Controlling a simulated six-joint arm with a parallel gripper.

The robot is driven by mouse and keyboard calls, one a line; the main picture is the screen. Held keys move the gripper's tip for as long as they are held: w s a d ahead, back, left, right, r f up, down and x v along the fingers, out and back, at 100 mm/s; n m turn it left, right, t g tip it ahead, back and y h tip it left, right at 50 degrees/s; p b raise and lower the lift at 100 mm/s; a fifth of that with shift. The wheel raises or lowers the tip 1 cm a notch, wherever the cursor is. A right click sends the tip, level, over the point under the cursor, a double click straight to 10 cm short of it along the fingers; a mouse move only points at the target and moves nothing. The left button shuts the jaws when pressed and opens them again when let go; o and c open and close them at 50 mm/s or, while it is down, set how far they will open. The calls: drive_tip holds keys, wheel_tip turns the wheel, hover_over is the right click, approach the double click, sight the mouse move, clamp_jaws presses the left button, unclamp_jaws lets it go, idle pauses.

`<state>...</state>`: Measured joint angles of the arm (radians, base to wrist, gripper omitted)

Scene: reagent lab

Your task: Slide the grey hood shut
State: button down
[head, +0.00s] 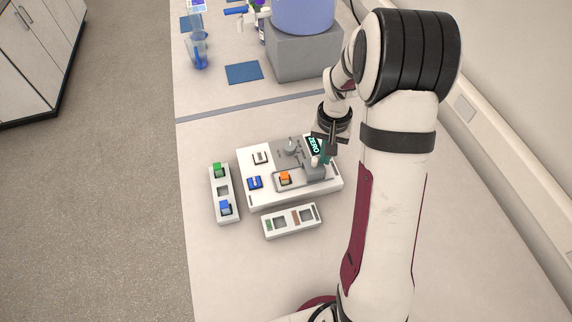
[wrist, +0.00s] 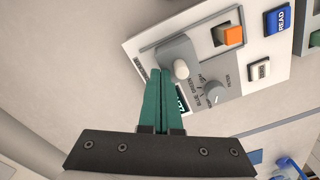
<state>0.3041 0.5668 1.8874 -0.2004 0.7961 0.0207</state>
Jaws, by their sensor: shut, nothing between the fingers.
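The grey hood (head: 313,173) is at the right end of its track on the white instrument (head: 262,199), with a pale upright knob. The orange cube (head: 285,178) sits uncovered to its left. In the wrist view the hood (wrist: 176,49) carries the pale rounded knob (wrist: 181,69), and the orange cube (wrist: 233,36) shows in its opening beyond. My gripper (head: 324,160) is shut and empty, its teal fingers pointing down beside the knob, on the side away from the cube. In the wrist view the fingertips (wrist: 160,71) are close to the knob; I cannot tell whether they touch.
A dial (wrist: 215,92), white button (wrist: 260,69) and blue READ button (wrist: 278,18) are on the instrument. A rack (head: 223,190) with green and blue cubes stands left; another rack (head: 291,220) lies in front. A grey block (head: 300,52) stands behind. Bench between is clear.

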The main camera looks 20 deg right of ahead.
sight(314, 159)
drive_tip(key=shift+r, duration=2.85)
drive_tip(key=c, duration=0.9)
unclamp_jaws()
drive_tip(key=a+r+n, duration=0.1)
drive_tip(key=r, duration=0.2)
drive_tip(key=r+n, duration=0.1)
drive_tip(key=r, duration=0.2)
drive_tip(key=a+r+n, duration=0.1)
drive_tip(key=r, duration=0.3)
drive_tip(key=shift+w+a, duration=0.1)
drive_tip(key=shift+a, duration=0.2)
drive_tip(key=shift+o, duration=0.4)
drive_tip(key=shift+a+r, duration=0.1)
drive_tip(key=shift+a, duration=0.05)
wheel_tip(314, 159, down, 15)
drive_tip(key=shift+f, duration=0.2)
clamp_jaws()
